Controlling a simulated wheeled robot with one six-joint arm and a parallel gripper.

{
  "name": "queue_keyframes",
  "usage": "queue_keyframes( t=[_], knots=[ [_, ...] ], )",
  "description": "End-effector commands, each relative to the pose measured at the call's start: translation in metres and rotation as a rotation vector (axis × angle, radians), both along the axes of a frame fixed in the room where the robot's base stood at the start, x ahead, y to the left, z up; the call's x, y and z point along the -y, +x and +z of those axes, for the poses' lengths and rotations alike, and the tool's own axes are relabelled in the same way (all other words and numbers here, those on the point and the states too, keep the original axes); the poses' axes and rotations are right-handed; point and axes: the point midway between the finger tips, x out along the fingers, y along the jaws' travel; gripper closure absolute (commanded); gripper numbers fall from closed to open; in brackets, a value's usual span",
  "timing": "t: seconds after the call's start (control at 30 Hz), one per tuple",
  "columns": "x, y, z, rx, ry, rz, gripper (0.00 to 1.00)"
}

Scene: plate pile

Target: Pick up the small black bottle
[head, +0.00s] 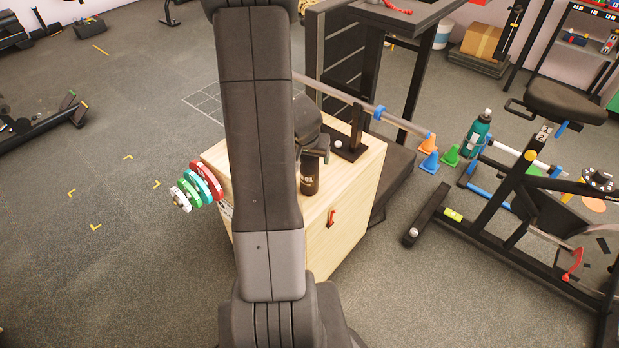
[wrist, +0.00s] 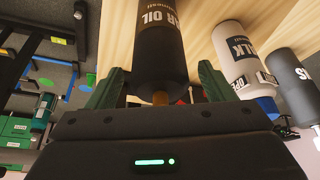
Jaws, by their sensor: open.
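The small black bottle (head: 310,181) with white lettering stands on top of the wooden box, near its front edge. In the wrist view the black bottle (wrist: 160,45) reads "R OIL" and has a brown tip. My gripper (wrist: 160,88) is open, with one green finger on each side of the bottle's tip end. A gap shows beside the tip, and I see no firm grip. In the head view my gripper (head: 316,154) is just above the bottle, partly hidden by my arm.
A white bottle (wrist: 235,55) and a dark grey bottle (wrist: 292,85) are close by in the wrist view. Coloured weight plates (head: 207,180) hang at the box's left. An exercise bike stands right.

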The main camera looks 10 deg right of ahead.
Motion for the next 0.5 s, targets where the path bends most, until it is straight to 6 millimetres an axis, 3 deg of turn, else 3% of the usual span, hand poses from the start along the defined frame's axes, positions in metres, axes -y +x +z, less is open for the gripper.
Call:
queue_keyframes(
  t=[0.27,0.5],
  knots=[
    [0.0006,0.0013,-0.0027,0.0,0.0,0.0,0.24],
    [0.0005,0.0011,-0.0025,0.0,0.0,0.0,0.71]
  ],
)
